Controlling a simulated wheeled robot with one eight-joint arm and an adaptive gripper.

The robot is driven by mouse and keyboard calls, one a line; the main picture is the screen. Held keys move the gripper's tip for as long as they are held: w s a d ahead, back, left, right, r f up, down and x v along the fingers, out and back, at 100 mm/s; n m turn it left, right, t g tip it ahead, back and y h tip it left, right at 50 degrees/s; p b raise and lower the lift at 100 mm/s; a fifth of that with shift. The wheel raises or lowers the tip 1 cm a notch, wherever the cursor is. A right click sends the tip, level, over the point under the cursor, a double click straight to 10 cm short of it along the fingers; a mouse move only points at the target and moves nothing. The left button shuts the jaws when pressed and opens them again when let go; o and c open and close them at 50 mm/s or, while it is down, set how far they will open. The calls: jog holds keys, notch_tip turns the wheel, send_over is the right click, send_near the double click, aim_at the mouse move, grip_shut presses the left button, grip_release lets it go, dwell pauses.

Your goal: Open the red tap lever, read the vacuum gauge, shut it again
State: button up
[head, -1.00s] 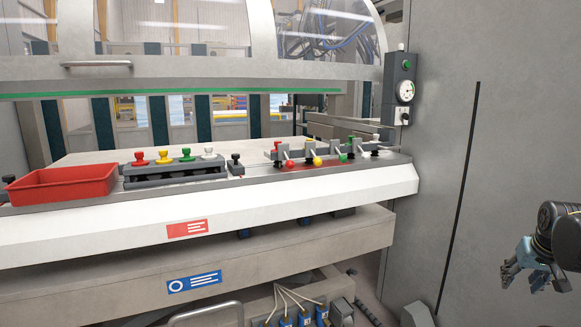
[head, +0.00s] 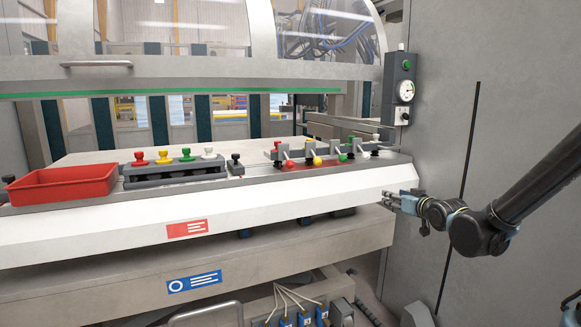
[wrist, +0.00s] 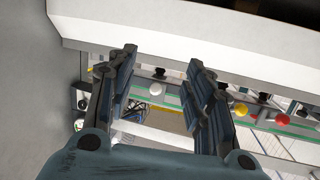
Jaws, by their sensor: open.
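The red tap lever (head: 289,162) has a red ball end and is leftmost in a row of levers on the right part of the bench. It also shows in the wrist view (wrist: 282,119), right of my fingers. The round white vacuum gauge (head: 405,90) sits on a dark box at the bench's right end; its needle is too small to read. My gripper (head: 390,199) is open and empty at the right end of the white front edge, right of and lower than the levers. Its spread fingers show in the wrist view (wrist: 166,65).
Yellow (head: 317,161), green (head: 343,157) and white-ended levers (head: 375,139) stand right of the red one. A rack with coloured knobs (head: 175,175) and a red tray (head: 62,187) lie farther left. A grey wall (head: 500,120) stands on the right.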

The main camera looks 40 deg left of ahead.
jog(key=s+a+r+n+g+y, duration=0.1)
jog(key=s+a+n+g+y, duration=0.1)
jog(key=s+a+y, duration=0.3)
jog(key=s+a+r+n+g+y, duration=0.1)
jog(key=s+a+y, duration=0.4)
jog(key=s+a, duration=0.8)
jog(key=shift+s+a+r+n+g, duration=0.4)
jog(key=shift+a+n+g, duration=0.2)
jog(key=shift+n, duration=0.4)
